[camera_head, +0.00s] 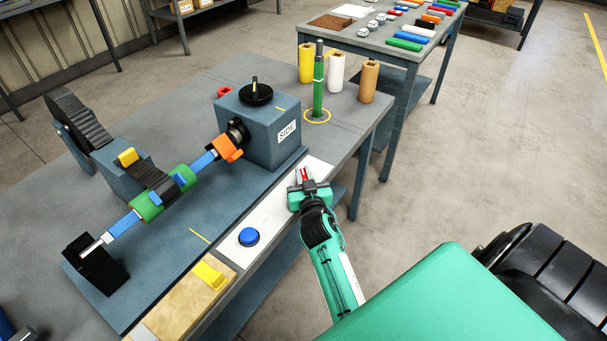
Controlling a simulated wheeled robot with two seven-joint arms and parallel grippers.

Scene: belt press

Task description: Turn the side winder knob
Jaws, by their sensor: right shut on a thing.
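The side winder knob (256,94) is a black round dial with an upright grip and a yellow mark. It sits on top of the blue-grey box labelled SIDE (262,130). My right gripper (304,175), on a teal arm, is over the white strip in front of the box. It is apart from the knob, to its lower right. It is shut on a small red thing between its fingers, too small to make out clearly. My left gripper is not in view.
A shaft with green, blue and orange parts (176,189) runs left of the box. A blue button (249,236) and a yellow block (209,274) lie along the front edge. A green post (318,85) and several rolls (368,81) stand behind on the right.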

